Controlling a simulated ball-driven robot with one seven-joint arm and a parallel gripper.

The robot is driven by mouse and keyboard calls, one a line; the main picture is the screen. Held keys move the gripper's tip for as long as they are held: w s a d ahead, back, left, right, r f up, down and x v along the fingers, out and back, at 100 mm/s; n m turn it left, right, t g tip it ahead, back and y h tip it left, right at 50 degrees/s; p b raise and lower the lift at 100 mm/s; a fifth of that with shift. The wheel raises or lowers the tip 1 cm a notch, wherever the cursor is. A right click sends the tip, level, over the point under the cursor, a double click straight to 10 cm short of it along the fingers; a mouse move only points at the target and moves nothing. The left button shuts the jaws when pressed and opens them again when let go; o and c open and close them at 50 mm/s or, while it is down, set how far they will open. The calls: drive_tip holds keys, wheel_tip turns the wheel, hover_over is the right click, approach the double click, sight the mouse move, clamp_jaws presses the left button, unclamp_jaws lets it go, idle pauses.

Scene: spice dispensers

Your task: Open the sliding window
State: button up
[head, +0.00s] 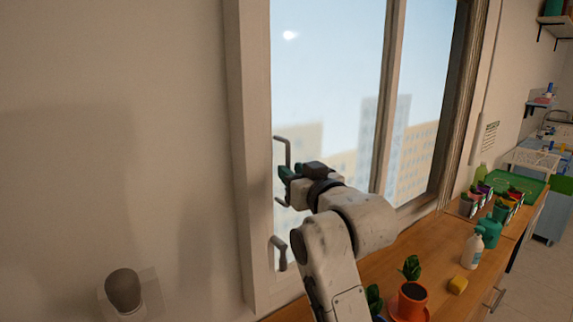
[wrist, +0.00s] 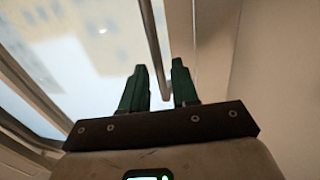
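The sliding window (head: 325,85) has a pale frame and a vertical dividing bar, with sky and buildings behind the glass. A thin metal bar handle (head: 289,152) stands upright at its left edge; its middle is hidden by my gripper. My gripper (head: 284,178) is at this handle. In the wrist view, my gripper (wrist: 160,78) has its two green fingers apart. The handle (wrist: 155,50) runs down into the gap between them, with space on both sides. I cannot tell whether either finger touches it. A smaller handle (head: 279,252) sits lower on the left frame.
A wooden counter (head: 400,260) runs below the window. A bare wall (head: 130,130) lies to the left.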

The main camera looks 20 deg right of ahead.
drive_tip(key=shift+w+a, duration=0.15)
drive_tip(key=shift+w, duration=1.55)
drive_tip(key=shift+c, duration=0.3)
clamp_jaws()
